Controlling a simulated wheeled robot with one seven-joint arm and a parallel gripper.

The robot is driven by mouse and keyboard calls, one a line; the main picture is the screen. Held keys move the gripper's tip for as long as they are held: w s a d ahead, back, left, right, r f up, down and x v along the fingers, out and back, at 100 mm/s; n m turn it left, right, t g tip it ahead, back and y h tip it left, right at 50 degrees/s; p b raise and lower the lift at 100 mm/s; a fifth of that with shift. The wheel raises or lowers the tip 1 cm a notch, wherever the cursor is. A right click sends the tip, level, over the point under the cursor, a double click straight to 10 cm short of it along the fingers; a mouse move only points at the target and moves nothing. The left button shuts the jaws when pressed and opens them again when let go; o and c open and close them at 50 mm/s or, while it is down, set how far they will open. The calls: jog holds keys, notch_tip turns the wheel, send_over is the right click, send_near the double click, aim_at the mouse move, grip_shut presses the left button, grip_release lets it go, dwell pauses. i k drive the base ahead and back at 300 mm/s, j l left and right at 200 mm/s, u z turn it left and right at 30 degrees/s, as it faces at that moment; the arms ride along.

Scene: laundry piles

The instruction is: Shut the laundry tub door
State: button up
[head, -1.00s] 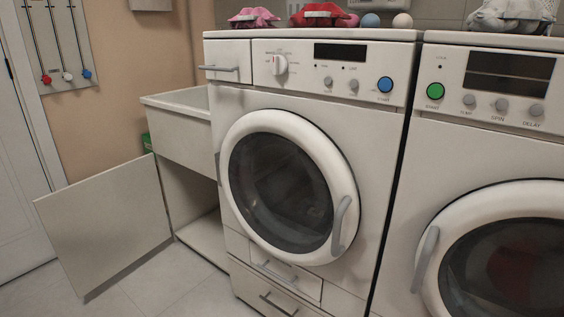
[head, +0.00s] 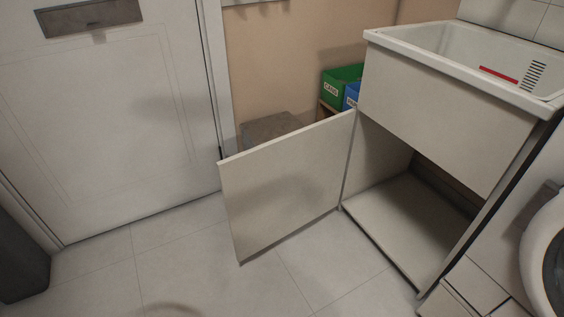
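The laundry tub (head: 440,115) stands at the right of the head view, a pale cabinet with a white basin (head: 450,58) on top. Its door (head: 285,190) is a plain pale panel hinged at the cabinet's left front edge. The door stands wide open, swung out to the left over the tiled floor. The cabinet's interior (head: 400,215) is exposed and looks empty, with a bare bottom panel. A red item (head: 498,75) lies in the basin. My gripper is not in view.
A washing machine (head: 548,245) stands close to the tub's right side. Behind the door are a green bin (head: 341,82), a blue bin (head: 351,95) and a grey box (head: 272,128). A white room door (head: 100,120) is at the left. The tiled floor (head: 190,265) in front is clear.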

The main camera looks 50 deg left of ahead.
aim_at(270, 189)
jog(key=j, duration=0.55)
jog(key=k+j, duration=0.1)
jog(key=j, duration=0.45)
jog(key=j+z, duration=0.1)
jog(key=j, duration=0.45)
jog(key=k+j, duration=0.1)
jog(key=j, duration=0.45)
jog(key=j+z, duration=0.1)
jog(key=j, duration=0.45)
jog(key=k+j, duration=0.15)
jog(key=j, duration=0.4)
jog(key=k+j, duration=0.1)
jog(key=j, duration=0.4)
jog(key=j+z, duration=0.1)
jog(key=j, duration=0.45)
jog(key=k+l+u, duration=0.15)
jog(key=l+u, duration=0.15)
jog(key=k+l+u, duration=0.25)
jog(key=i, duration=0.05)
